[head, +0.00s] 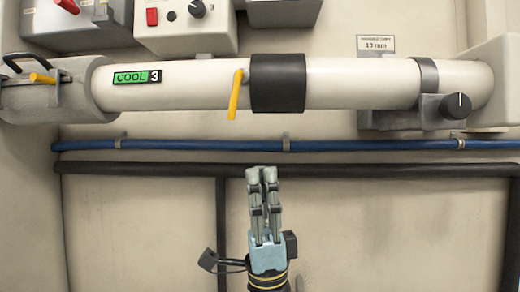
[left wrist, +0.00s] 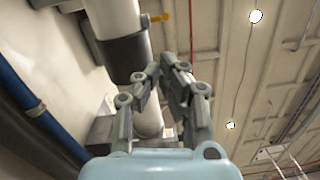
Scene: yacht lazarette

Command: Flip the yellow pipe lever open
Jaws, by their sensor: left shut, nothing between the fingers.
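The yellow pipe lever (head: 235,95) hangs down from the white pipe (head: 200,88), just left of the black sleeve (head: 278,83), tilted slightly. It also shows in the left wrist view (left wrist: 160,17), beyond the fingers near the top. My left gripper (head: 262,173) is shut and empty, pointing up, below the pipe and a little right of the lever. It does not touch the lever. In the left wrist view, the gripper's fingers (left wrist: 163,72) are close together, with the pipe behind them. My right gripper is not in view.
A blue hose (head: 200,145) and a dark pipe (head: 140,168) run across the wall under the white pipe. A second yellow handle (head: 42,78) sits on the grey fitting at left. A black knob (head: 455,106) is at right. Control boxes (head: 185,25) hang above.

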